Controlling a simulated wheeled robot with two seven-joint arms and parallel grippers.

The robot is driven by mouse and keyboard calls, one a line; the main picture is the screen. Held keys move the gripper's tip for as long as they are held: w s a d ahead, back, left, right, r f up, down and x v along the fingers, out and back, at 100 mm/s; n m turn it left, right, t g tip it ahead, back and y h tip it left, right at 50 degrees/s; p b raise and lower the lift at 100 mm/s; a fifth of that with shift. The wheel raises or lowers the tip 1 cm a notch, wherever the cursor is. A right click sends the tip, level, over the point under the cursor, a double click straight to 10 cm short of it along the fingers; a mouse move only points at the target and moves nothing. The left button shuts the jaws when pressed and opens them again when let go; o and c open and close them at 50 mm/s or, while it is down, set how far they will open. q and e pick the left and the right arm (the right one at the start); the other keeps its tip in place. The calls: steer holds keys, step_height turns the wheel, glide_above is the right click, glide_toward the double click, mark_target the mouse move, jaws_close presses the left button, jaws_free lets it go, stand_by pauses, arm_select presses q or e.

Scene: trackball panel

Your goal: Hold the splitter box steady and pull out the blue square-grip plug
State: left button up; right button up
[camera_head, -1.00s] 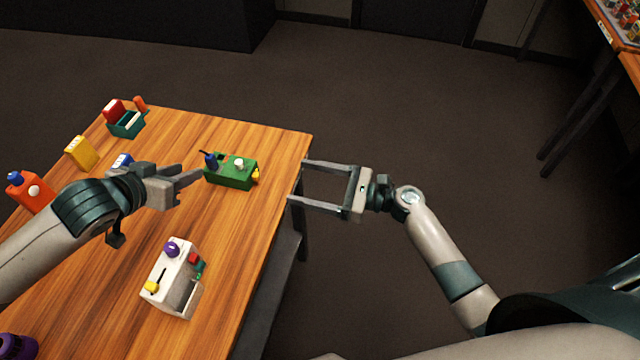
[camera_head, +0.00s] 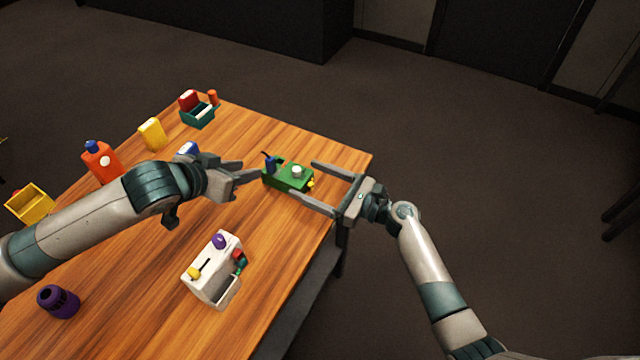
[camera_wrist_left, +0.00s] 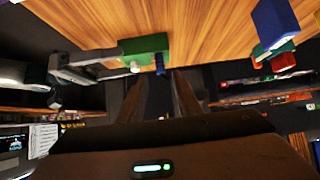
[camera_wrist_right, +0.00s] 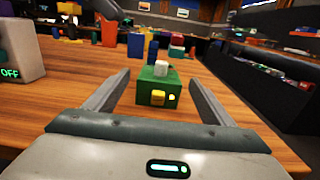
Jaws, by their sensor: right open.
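The green splitter box (camera_head: 283,182) stands near the table's far right edge. A blue plug (camera_head: 269,164) stands on its left end, with a white knob (camera_head: 297,171) and a yellow part (camera_head: 311,184) further right. My right gripper (camera_head: 293,178) is open, its fingers reaching along either side of the box's right end. In the right wrist view the box (camera_wrist_right: 172,94) lies between and slightly beyond the fingers. My left gripper (camera_head: 258,174) is open with a narrow gap, just left of the plug. In the left wrist view the plug (camera_wrist_left: 160,68) lies just beyond its fingertips.
A white box (camera_head: 216,272) with a purple knob stands nearer on the table. An orange bottle (camera_head: 102,163), a yellow block (camera_head: 152,133), a teal case (camera_head: 198,116), a yellow bin (camera_head: 30,204) and a purple cylinder (camera_head: 58,302) stand further left. Bare table lies around the splitter box.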

steer(key=c, duration=1.2)
arm_select(q)
steer(key=shift+o, duration=0.9)
arm_select(e)
steer(key=shift+c, duration=0.2)
arm_select(q)
steer(key=w+d+n+g+y, duration=0.2)
steer(key=w+n+g+y, duration=0.2)
steer(key=w+n, duration=0.6)
steer(key=s+d+r+n+g+y, duration=0.1)
steer(key=s+d+r+n+g, duration=0.1)
steer(key=r+n, duration=0.4)
steer(key=shift+d+r+n+g+y, duration=0.3)
steer(key=shift+d+n+g, duration=0.35)
steer(key=shift+n+g, duration=0.55)
steer(key=shift+f, duration=0.15)
